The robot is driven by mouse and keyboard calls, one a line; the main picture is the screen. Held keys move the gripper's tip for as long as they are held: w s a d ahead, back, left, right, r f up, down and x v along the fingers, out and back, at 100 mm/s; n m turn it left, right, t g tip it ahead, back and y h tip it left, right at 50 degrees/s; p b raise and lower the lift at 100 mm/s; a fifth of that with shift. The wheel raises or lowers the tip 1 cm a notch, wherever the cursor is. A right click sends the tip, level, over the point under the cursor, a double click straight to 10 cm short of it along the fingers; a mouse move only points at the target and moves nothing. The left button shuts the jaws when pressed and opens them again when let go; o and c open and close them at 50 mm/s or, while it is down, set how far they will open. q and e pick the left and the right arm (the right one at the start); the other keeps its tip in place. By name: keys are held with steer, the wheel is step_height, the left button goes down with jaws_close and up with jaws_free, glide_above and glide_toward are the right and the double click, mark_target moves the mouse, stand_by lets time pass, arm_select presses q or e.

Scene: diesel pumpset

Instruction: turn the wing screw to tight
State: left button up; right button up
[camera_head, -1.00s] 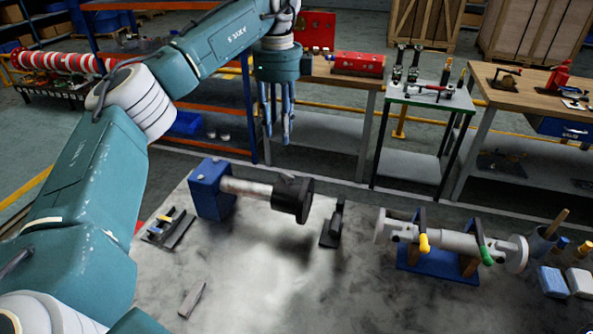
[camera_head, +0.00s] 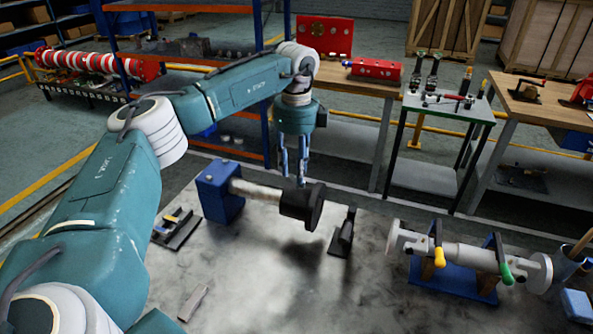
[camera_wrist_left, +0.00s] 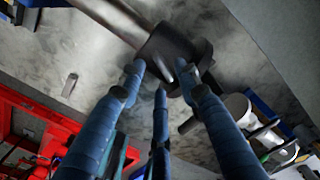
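A blue block (camera_head: 220,192) on the table carries a pale shaft (camera_head: 256,190) that ends in a dark cylindrical head with a disc (camera_head: 304,205). The same dark head (camera_wrist_left: 168,50) shows in the left wrist view. I cannot clearly make out the wing screw; it may be on this head, hidden by my fingers. My left gripper (camera_head: 293,180) points down just above and behind the head. In the left wrist view its three fingers (camera_wrist_left: 161,80) are spread, with the tips close to the head. Contact cannot be told. My right gripper is not in view.
A small black stand (camera_head: 344,235) is right of the head. A grey flanged pipe with yellow and green handles (camera_head: 465,255) lies on a blue base further right. A small tool rack (camera_head: 177,228) is at the left. The table's front middle is mostly clear.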

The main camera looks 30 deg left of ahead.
arm_select(q)
steer(key=shift+w+f, duration=0.1)
steer(key=shift+f, duration=1.05)
jaws_close()
